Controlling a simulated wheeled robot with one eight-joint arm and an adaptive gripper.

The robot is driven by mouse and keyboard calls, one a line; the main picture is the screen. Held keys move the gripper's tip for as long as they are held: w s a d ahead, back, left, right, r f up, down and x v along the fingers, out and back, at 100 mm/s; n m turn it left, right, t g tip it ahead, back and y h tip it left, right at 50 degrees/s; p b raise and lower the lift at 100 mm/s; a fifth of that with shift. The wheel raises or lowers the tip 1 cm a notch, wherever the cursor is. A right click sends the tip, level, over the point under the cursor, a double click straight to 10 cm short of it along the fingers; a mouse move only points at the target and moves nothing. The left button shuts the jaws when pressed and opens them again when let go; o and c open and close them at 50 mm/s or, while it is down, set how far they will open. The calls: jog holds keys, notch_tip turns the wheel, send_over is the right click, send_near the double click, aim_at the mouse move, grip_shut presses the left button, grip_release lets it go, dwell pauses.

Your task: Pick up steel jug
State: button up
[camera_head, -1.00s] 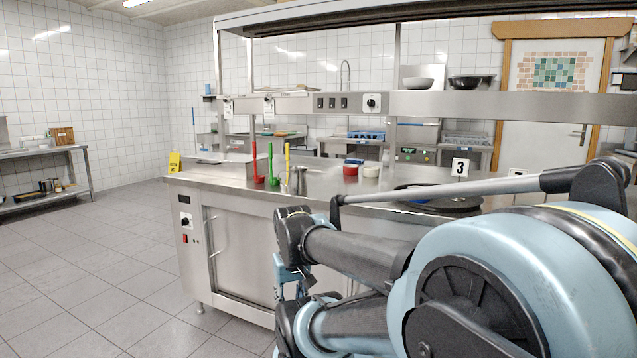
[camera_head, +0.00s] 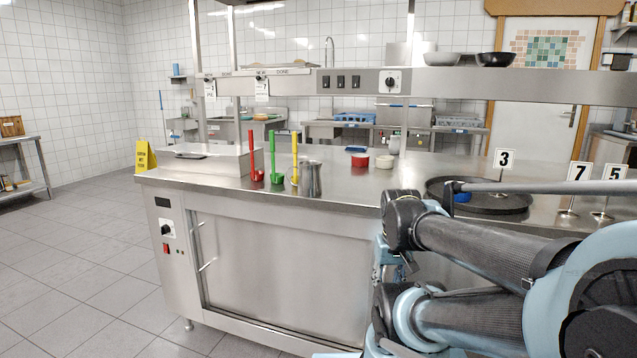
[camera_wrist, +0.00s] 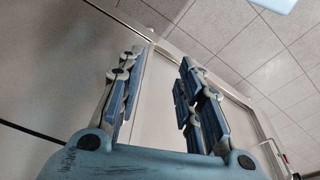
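The steel jug (camera_head: 310,179) stands upright on the steel counter (camera_head: 350,190), near its front edge, just right of the coloured ladles. My gripper (camera_wrist: 158,85) shows in the wrist view with its two blue-padded fingers apart and nothing between them. In the head view my folded arm is at the lower right, to the right of the jug and well apart from it; the fingers are hard to make out there. The jug is not in the wrist view, which shows a cabinet front and floor tiles.
Red and green ladles (camera_head: 273,160) and a yellow one (camera_head: 294,160) stand left of the jug. A black round tray (camera_head: 500,205) lies to the right. An overhead shelf (camera_head: 440,85) spans the counter.

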jog(key=o, duration=1.2)
notch_tip(320, 180, up, 2)
jog(key=shift+a+r+n, duration=0.1)
jog(key=shift+r+n, duration=0.1)
jog(key=shift+n, duration=0.1)
jog(key=shift+o, duration=1.2)
jog(key=shift+w+r+n, duration=0.4)
jog(key=shift+w+r, duration=0.45)
jog(key=shift+r, duration=0.3)
notch_tip(320, 180, up, 30)
jog(key=n+g, duration=0.2)
jog(key=n, duration=1.6)
send_over(310, 183)
jog(key=w, duration=0.4)
jog(key=f, duration=1.1)
jog(key=shift+w+a, duration=0.15)
jog(key=shift+a, duration=0.25)
jog(key=shift+d+f, duration=0.15)
jog(key=shift+f, duration=1.25)
jog(key=shift+d+f, duration=0.15)
jog(key=shift+f, duration=1.25)
